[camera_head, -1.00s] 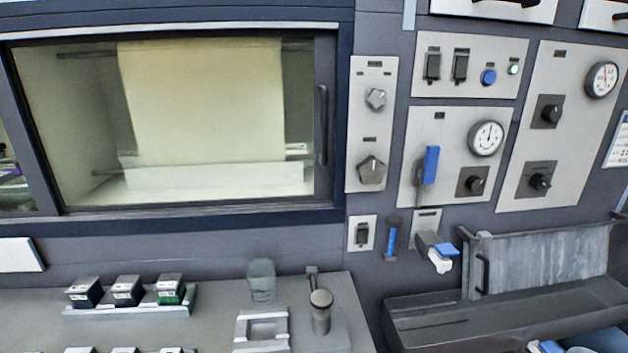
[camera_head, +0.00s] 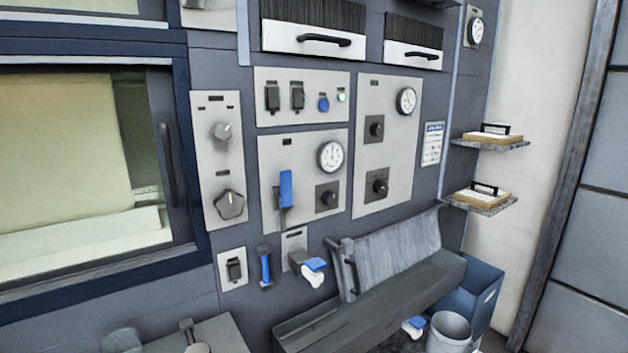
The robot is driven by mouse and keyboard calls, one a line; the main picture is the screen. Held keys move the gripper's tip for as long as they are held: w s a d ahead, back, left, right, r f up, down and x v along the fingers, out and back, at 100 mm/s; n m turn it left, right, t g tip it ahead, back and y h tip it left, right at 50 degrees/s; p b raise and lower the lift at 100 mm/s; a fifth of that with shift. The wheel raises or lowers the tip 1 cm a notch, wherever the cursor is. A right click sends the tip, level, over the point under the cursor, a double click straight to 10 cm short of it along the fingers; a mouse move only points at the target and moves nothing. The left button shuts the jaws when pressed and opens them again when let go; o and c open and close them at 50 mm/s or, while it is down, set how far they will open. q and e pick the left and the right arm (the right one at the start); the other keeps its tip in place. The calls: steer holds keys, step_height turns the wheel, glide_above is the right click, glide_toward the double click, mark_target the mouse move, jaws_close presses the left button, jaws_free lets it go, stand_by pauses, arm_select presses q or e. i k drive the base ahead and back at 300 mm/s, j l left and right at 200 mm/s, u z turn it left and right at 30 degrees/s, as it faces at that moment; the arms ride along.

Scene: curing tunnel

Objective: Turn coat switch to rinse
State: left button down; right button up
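No legible label marks the coat switch. A tall light panel (camera_head: 219,158) beside the window carries two grey rotary knobs, an upper knob (camera_head: 222,131) and a larger lower knob (camera_head: 230,204). Further right are several black rotary knobs, among them one beside a gauge (camera_head: 328,197) and, on the far panel, an upper one (camera_head: 376,128) and a lower one (camera_head: 378,187). Two black rocker switches, left (camera_head: 272,98) and right (camera_head: 297,95), sit on the top panel. Neither of my grippers is in view.
A blue lever (camera_head: 286,189) and a blue-handled spout (camera_head: 312,268) stick out from the wall. A dark trough (camera_head: 370,309) juts out below. Two shelves, upper (camera_head: 490,144) and lower (camera_head: 481,209), are at the right. A grey bucket (camera_head: 450,330) stands below.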

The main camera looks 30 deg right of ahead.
mark_target(379, 186)
steer(key=l+z, duration=0.2)
steer(key=z, duration=1.15)
